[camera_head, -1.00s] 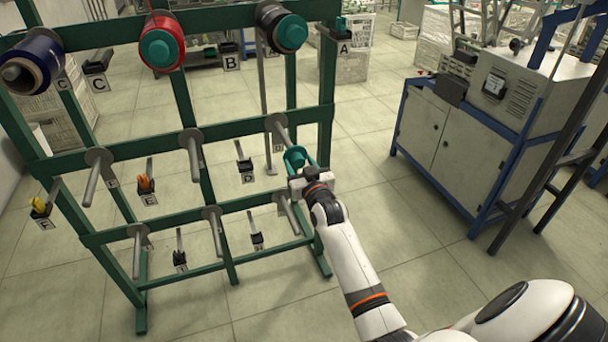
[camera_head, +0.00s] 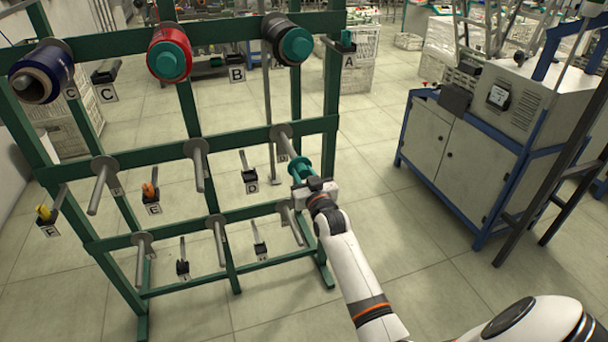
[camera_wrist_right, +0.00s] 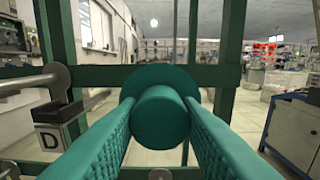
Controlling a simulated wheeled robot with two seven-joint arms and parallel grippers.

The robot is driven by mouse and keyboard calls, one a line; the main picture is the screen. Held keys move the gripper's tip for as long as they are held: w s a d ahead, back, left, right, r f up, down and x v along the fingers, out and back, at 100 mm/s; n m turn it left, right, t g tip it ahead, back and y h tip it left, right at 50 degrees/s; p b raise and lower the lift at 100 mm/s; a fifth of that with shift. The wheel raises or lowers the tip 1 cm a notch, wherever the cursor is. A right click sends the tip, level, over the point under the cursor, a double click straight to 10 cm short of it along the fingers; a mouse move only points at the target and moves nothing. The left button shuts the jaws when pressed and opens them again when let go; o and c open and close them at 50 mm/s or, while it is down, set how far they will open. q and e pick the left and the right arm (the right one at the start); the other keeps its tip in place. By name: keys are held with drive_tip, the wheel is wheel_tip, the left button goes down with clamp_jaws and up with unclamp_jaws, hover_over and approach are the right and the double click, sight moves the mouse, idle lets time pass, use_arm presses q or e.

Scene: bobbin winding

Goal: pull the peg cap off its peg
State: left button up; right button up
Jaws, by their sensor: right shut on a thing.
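The teal peg cap (camera_head: 300,167) is at the front end of a grey peg (camera_head: 286,143) on the right of the rack's middle bar. In the right wrist view the cap (camera_wrist_right: 161,119) shows its round knob and wider flange, centred between the textured teal fingers. My right gripper (camera_wrist_right: 160,108) is shut on the cap, one finger on each side. The cap hides the peg behind it in the wrist view, so I cannot tell how far it sits on the peg. My left gripper is not in view.
The green rack (camera_head: 236,145) carries several bare pegs to the left and below. Blue (camera_head: 42,72), red (camera_head: 170,52) and black (camera_head: 285,40) bobbins hang on its top row. A grey cabinet (camera_head: 440,140) stands right; floor between is clear.

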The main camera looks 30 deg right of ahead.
drive_tip(key=shift+s, duration=0.1)
drive_tip(key=shift+p+v, duration=1.95)
drive_tip(key=shift+v, duration=0.75)
drive_tip(key=shift+s, duration=0.2)
